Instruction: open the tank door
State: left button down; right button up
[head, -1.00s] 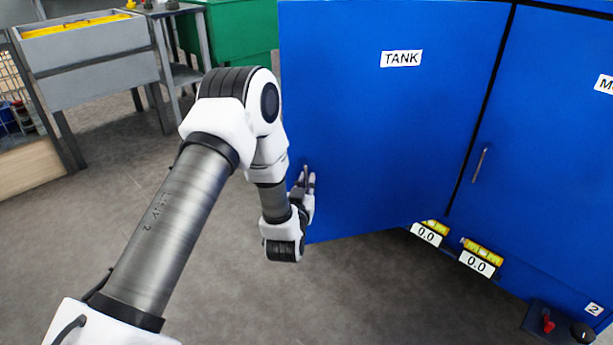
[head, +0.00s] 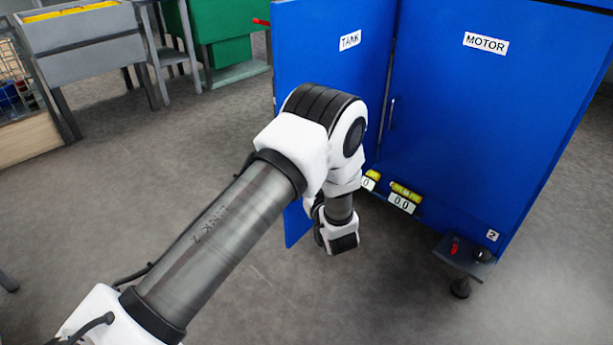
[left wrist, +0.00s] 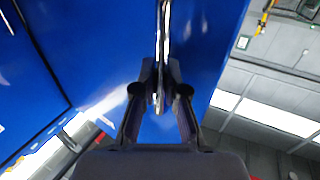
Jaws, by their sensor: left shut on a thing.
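The blue tank door (head: 325,85), labelled TANK, stands swung out at an angle from the blue cabinet in the head view. Its lower corner shows below my arm. In the left wrist view the blue door panel (left wrist: 100,45) fills much of the picture. My left gripper (left wrist: 160,98) is shut on the metal door handle (left wrist: 163,35), a narrow upright bar between its fingers. In the head view my arm hides the handle and most of the gripper. My right gripper is in neither view.
The motor door (head: 470,120), with its own handle (head: 391,114), is beside the tank door. A small shelf (head: 463,258) with a red lever juts from the cabinet's lower right. A grey cart (head: 85,50) and a green cabinet (head: 228,45) stand behind.

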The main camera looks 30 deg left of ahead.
pick_arm(q)
jog(key=shift+s+d+f, duration=0.1)
jog(key=shift+d, duration=0.2)
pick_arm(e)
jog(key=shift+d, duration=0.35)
pick_arm(q)
jog(key=c, duration=1.2)
grip_release()
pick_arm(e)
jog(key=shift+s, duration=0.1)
pick_arm(q)
jog(key=v, duration=1.2)
